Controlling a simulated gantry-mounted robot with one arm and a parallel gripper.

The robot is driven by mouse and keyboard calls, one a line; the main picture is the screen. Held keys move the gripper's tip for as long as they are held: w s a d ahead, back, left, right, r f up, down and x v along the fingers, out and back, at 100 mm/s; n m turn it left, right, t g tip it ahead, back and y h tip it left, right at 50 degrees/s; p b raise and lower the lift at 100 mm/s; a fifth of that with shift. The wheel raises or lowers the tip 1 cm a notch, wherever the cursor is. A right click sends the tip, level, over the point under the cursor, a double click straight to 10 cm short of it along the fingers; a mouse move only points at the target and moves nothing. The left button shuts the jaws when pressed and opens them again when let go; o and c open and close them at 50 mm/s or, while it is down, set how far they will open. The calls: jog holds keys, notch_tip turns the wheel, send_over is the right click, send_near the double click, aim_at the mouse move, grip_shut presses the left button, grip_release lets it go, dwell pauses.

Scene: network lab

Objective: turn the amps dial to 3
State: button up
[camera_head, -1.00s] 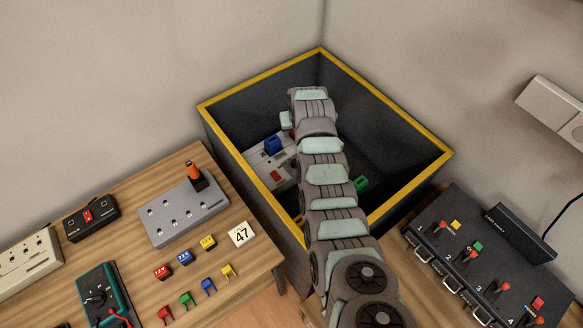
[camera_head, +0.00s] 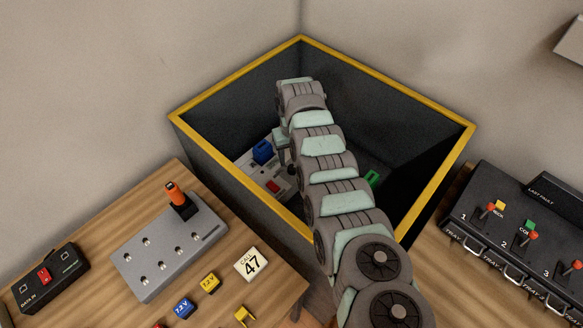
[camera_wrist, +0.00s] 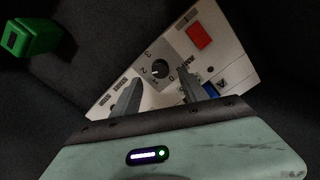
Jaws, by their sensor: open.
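The amps dial (camera_wrist: 160,69) is a small round dark knob on a pale panel (camera_wrist: 215,62) in the wrist view. The numbers 0 to 3 ring it. A small light mark shows on the knob, but I cannot tell which number it points at. My gripper (camera_wrist: 159,77) is open, with one finger on each side of the dial. I cannot tell whether the fingers touch it. In the head view the panel (camera_head: 250,165) lies in the deep bin, and my arm hides part of it and the dial.
The panel carries a red block (camera_wrist: 200,36) and a blue block (camera_head: 262,151). A green block (camera_head: 372,178) lies apart in the bin. The yellow-rimmed bin (camera_head: 400,88) has tall walls around my arm. A wooden table (camera_head: 180,185) with a grey joystick box (camera_head: 165,255) stands left, a black console (camera_head: 510,225) right.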

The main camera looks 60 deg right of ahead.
aim_at(292, 167)
notch_tip(292, 167, down, 5)
jog(key=b, duration=0.2)
jog(key=shift+f+b, duration=0.15)
jog(key=shift+b, duration=0.25)
grip_shut()
dwell(0.3)
